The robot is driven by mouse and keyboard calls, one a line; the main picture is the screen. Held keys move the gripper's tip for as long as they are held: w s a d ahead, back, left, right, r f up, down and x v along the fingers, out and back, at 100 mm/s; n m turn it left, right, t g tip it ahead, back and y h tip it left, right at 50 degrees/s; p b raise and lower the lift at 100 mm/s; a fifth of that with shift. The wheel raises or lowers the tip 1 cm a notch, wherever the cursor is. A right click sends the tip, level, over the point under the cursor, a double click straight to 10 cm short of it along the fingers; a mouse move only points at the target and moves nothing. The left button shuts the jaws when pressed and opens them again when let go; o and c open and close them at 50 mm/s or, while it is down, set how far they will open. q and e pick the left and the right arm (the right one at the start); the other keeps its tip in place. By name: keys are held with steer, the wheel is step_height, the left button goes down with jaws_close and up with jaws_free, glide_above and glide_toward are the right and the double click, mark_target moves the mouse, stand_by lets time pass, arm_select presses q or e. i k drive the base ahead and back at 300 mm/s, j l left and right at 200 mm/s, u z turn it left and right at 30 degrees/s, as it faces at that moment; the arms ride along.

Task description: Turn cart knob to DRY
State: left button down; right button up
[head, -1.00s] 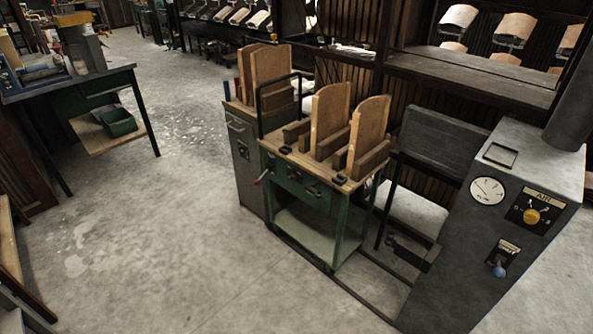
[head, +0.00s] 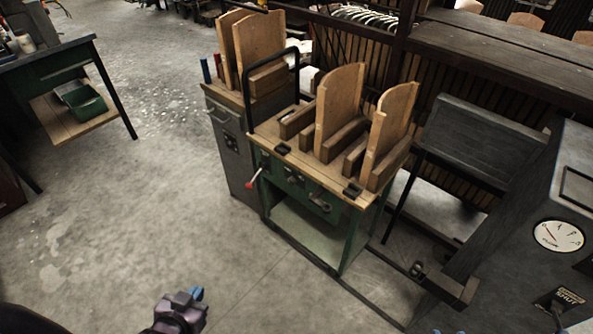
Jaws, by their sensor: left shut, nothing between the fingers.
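The green cart (head: 345,222) with a wooden top stands in the middle of the head view. Its green front panel carries small dark fittings (head: 293,177) and a dark knob-like part (head: 320,201); their lettering is too small to read. A lever with a red end (head: 251,184) sticks out at the panel's left. My left gripper (head: 194,296) shows at the bottom edge, shut and empty, with a blue tip. It is in front of the cart, apart from it.
Upright wooden boards (head: 338,105) stand on the cart top. A grey cabinet (head: 232,150) adjoins the cart's left. A dark machine with a gauge (head: 558,235) stands at right. A workbench (head: 50,62) is at upper left. The concrete floor (head: 130,210) between is clear.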

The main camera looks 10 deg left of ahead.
mark_target(292, 180)
steer(key=i+j+z, duration=0.1)
steer(key=j, duration=0.2)
steer(key=i+j+z, duration=0.25)
steer(key=j, duration=0.4)
steer(key=i+j+z, duration=0.1)
steer(key=j, duration=0.25)
steer(key=i+j+z, duration=0.1)
steer(key=j, duration=0.25)
steer(key=i+j+z, duration=0.2)
steer(key=j, duration=0.7)
steer(key=k+j+z, duration=0.1)
steer(key=j, duration=0.25)
steer(key=k+j, duration=0.25)
steer(key=j, duration=0.15)
steer(key=k+j+z, duration=0.15)
steer(key=j, duration=0.2)
steer(key=k+j+z, duration=0.1)
steer(key=j, duration=0.25)
steer(key=k, duration=0.1)
